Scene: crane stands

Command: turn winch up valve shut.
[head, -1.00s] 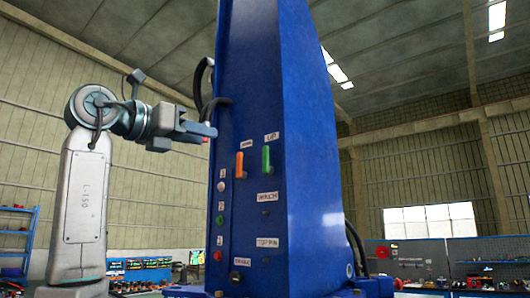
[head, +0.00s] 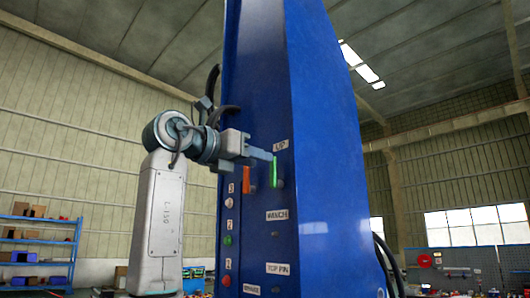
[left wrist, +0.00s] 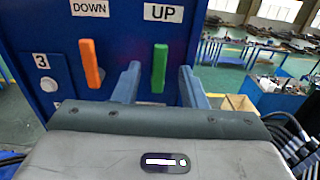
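The winch up valve is a green upright handle (head: 273,172) under the UP label (head: 280,146) on the blue crane column (head: 330,130). The green handle also shows in the left wrist view (left wrist: 160,65). My left gripper (head: 268,155) is at the column face by the green handle. In the left wrist view its two fingers (left wrist: 160,80) are apart, one on each side of the green handle, with gaps visible on both sides. An orange upright handle (left wrist: 91,63) under the DOWN label stands left of the fingers. My right gripper is in no view.
Below the handles are a WINCH label (head: 277,215), a TOP PIN label (head: 278,268) and a column of round buttons. Black hoses (head: 222,112) curve at the column's left edge. A blue shelf (head: 38,250) stands far left. The space left of the column is open.

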